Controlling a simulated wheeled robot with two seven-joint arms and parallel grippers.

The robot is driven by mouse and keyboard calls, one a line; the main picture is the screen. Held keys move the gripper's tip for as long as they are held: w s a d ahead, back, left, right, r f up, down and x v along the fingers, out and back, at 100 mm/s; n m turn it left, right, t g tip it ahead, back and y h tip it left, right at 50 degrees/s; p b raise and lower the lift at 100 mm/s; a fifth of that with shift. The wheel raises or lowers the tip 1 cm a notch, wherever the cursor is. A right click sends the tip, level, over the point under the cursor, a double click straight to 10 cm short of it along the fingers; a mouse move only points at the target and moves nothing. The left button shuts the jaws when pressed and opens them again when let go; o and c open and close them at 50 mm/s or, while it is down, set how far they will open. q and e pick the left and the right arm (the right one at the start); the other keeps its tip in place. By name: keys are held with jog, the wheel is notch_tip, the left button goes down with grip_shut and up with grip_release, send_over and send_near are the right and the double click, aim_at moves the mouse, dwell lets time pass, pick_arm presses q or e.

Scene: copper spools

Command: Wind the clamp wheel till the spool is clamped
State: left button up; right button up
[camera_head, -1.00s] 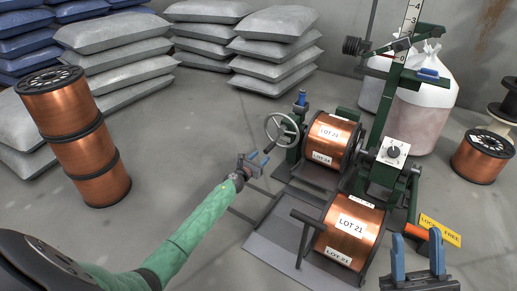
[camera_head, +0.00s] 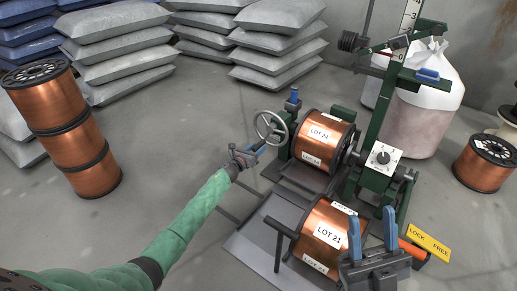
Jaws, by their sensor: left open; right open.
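The clamp wheel (camera_head: 271,128) is a grey spoked handwheel on the left side of the green stand. The copper spool labelled LOT 24 (camera_head: 326,143) sits in that stand, right of the wheel. My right gripper (camera_head: 370,232) is open, with two upright blue fingers, at the lower right. It stands in front of part of a second spool labelled LOT 21 (camera_head: 322,236).
A dial box (camera_head: 381,160) stands on the green frame. A yellow LOCK FREE plate (camera_head: 428,242) and an orange bar (camera_head: 411,248) lie at the right. Stacked copper spools (camera_head: 73,145) stand at the left, sacks (camera_head: 277,50) behind. Floor left of the stand is clear.

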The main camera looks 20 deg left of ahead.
pick_arm(q)
jog(key=shift+b+x, duration=0.3)
jog(key=shift+x, duration=0.8)
grip_shut()
